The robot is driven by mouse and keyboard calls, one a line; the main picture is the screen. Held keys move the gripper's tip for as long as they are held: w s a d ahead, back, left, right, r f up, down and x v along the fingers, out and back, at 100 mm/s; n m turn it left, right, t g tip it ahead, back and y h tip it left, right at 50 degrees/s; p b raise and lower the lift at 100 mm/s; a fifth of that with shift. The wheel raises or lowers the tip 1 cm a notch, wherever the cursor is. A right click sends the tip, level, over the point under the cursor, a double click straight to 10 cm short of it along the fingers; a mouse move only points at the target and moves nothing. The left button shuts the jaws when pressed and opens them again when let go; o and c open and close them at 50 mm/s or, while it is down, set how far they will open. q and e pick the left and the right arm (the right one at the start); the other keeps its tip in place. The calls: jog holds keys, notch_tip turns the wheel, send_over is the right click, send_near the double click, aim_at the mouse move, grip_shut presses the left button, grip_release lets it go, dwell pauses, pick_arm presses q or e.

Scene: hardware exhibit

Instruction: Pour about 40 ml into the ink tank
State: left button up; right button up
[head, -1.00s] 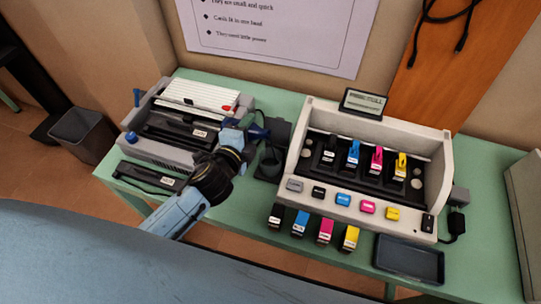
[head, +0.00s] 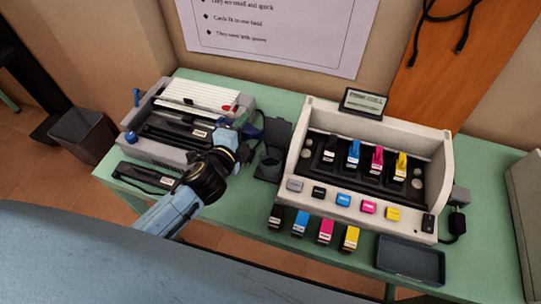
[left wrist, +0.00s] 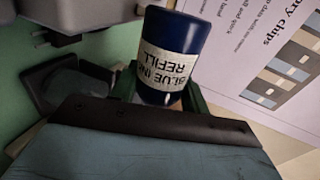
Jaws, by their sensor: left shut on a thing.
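My left gripper (head: 234,136) is shut on a dark blue bottle (head: 252,131), held above the table left of the printer exhibit. In the left wrist view the bottle (left wrist: 172,50) stands between the green fingers (left wrist: 160,98), and its pale label, "BLUE INK REFILL", reads upside down in the picture. I cannot see any liquid. My right gripper is not in view.
The cream printer exhibit (head: 440,150) with several ink cartridges and coloured buttons is close on the right. A grey machine (head: 165,150) stands on the left. Several cartridges and a dark tray (head: 410,260) lie in front on the green table (head: 225,215).

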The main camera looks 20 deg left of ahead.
pick_arm(q)
jog(key=shift+f+m, duration=0.3)
jog(key=shift+f, duration=0.05)
dwell(1.0)
notch_tip(320, 180, up, 4)
jog(key=shift+a+f+n+h+p, duration=0.15)
jog(key=shift+n+h+p, duration=0.15)
jog(key=shift+n+p, duration=0.5)
notch_tip(320, 180, down, 2)
jog(key=n+b, duration=0.1)
jog(key=b, duration=0.2)
jog(key=shift+f, duration=0.2)
jog(key=shift+d, duration=0.2)
jog(key=shift+d+f+n+h, duration=0.2)
jog(key=shift+n+h, duration=0.2)
jog(key=shift+n, duration=0.2)
jog(key=shift+d+r+n, duration=0.1)
jog(key=shift+r+n, duration=0.05)
jog(key=shift+n, duration=0.35)
jog(key=shift+h, duration=0.3)
